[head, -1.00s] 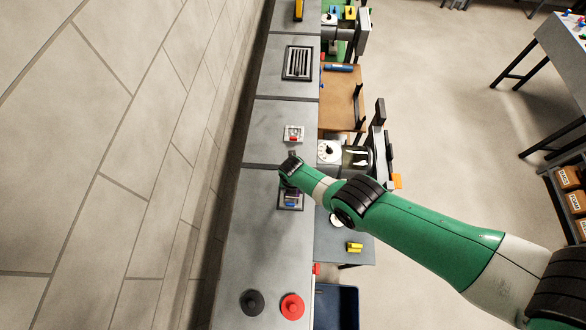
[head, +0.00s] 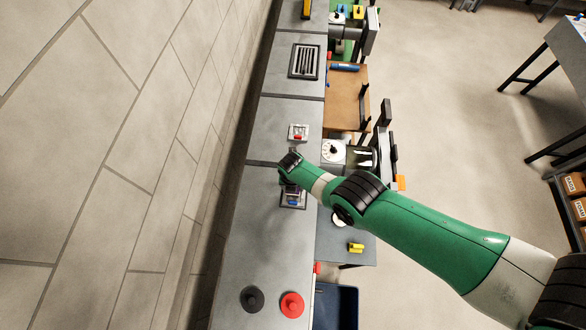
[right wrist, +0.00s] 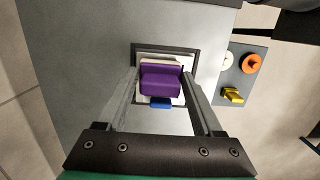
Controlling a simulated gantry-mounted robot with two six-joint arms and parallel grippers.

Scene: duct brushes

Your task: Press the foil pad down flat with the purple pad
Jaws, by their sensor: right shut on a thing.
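My right gripper (head: 290,180) comes in from the right over the wall-side counter. In the right wrist view its two fingers (right wrist: 161,76) are shut on the sides of the purple pad (right wrist: 161,83). The purple pad is over a pale, whitish surface (right wrist: 146,62), likely the foil pad, inside a dark square frame (right wrist: 166,48). The purple pad hides most of that surface; I cannot tell whether they touch. A small blue piece (right wrist: 161,103) shows at the near edge. In the head view the frame (head: 303,204) is partly covered by my gripper. My left gripper is not in view.
A black knob (head: 252,299) and a red knob (head: 292,305) stand at the counter's near end. A small fixture with red (head: 298,132) and a slotted vent (head: 305,61) lie farther along. A side shelf holds a yellow block (head: 356,248). The tiled wall borders the left.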

